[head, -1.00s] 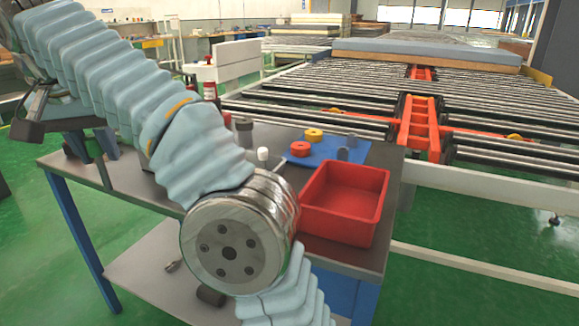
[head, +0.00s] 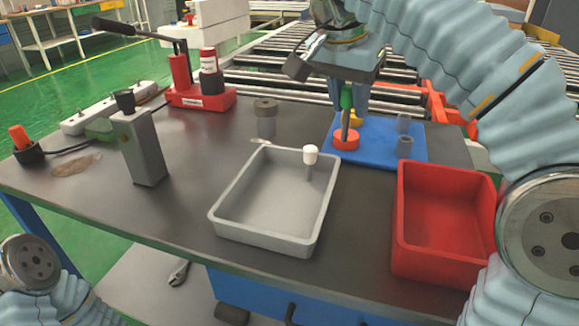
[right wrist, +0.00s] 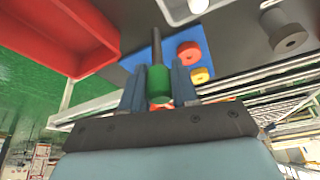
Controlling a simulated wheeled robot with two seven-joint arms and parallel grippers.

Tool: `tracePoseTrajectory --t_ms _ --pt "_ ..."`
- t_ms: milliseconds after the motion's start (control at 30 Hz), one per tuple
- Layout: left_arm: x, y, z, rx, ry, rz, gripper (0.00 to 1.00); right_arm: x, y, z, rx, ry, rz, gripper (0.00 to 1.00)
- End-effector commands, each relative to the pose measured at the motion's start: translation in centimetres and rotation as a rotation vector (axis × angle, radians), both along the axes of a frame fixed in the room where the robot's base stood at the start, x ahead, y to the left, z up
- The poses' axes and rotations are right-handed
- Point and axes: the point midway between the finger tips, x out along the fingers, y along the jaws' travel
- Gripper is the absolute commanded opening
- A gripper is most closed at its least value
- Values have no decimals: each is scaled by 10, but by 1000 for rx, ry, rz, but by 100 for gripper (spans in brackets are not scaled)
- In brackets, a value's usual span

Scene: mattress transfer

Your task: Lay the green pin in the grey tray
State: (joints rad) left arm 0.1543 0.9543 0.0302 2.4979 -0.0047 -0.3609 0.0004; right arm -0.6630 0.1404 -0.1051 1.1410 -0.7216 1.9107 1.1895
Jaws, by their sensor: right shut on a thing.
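The green pin (head: 346,98) has a green head and a dark shaft pointing down. My right gripper (head: 348,95) is shut on its head and holds it over the blue mat, in line with an orange ring. In the right wrist view the green head (right wrist: 158,86) sits between the fingers and the shaft appears apart from the rings. The grey tray (head: 262,208) lies on the table to the left and nearer. A white-topped pin (head: 310,156) stands in its far right corner. My left gripper is out of view.
A red bin (head: 445,215) stands right of the grey tray. The blue mat (head: 385,152) carries an orange ring (head: 346,141), a yellow ring (head: 356,122) and grey cylinders. A grey post (head: 145,148) and a red press (head: 190,95) stand left. The tray's middle is free.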

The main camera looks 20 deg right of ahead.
Motion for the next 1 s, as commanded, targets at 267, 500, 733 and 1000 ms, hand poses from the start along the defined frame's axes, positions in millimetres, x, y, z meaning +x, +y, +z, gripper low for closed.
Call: tracePoseTrajectory --t_ms 267,500,733,1000 --pt "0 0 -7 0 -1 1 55 25 57 -45 -1 3 2 0" --pt "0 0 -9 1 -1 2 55 32 72 -63 0 2 3 0" --pt "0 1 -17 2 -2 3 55 36 83 -100 -1 3 1 0" --pt "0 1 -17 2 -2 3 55 37 83 -108 1 0 0 0"
